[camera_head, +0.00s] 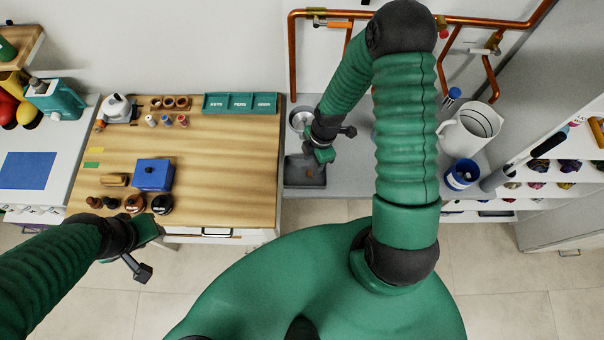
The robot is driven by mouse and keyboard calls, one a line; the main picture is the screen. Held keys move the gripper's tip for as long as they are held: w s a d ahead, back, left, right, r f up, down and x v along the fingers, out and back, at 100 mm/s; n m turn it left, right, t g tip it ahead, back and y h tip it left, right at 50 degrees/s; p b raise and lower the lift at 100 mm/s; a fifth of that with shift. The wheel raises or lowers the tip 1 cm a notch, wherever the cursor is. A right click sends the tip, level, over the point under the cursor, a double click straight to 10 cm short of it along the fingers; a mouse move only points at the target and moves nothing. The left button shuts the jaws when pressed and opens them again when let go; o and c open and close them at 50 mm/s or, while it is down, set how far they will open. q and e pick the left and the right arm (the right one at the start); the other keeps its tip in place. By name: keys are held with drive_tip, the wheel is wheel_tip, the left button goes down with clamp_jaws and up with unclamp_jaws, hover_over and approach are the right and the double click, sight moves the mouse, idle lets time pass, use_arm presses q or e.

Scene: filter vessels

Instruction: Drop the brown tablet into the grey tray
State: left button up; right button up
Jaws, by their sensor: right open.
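The grey tray (291,180) lies on the grey counter, just right of the wooden table top. A small brown tablet (309,174) shows within the tray's outline, right of its middle; I cannot tell whether it touches the tray floor. My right gripper (322,155) is open above the tray's back right part and hides that corner. The tablet appears just below and left of it, apart from the fingers. My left gripper (142,255) hangs in front of the wooden table, away from the tray; its fingers are too unclear to read.
A round metal bowl (300,119) stands behind the tray. A white jug (468,130) and a blue container (461,175) stand to the right. The wooden table (235,165) carries a blue box (153,175) and a teal divided organizer (240,103). Copper pipes (292,60) run along the wall.

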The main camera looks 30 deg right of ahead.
drive_tip(key=shift+d+r, duration=1.15)
drive_tip(key=shift+r, duration=5.95)
use_arm(q)
drive_tip(key=s+b+x, duration=0.1)
drive_tip(key=b+x, duration=0.7)
drive_tip(key=shift+s+d+f, duration=0.2)
drive_tip(key=shift+s, duration=0.3)
use_arm(e)
drive_tip(key=s+a+f+m+t+h, duration=0.1)
drive_tip(key=a+m, duration=0.6)
drive_tip(key=m, duration=0.9)
drive_tip(key=shift+s+a+f+t+h, duration=0.35)
drive_tip(key=shift+s+f+t, duration=0.35)
drive_tip(key=shift+s+f, duration=0.8)
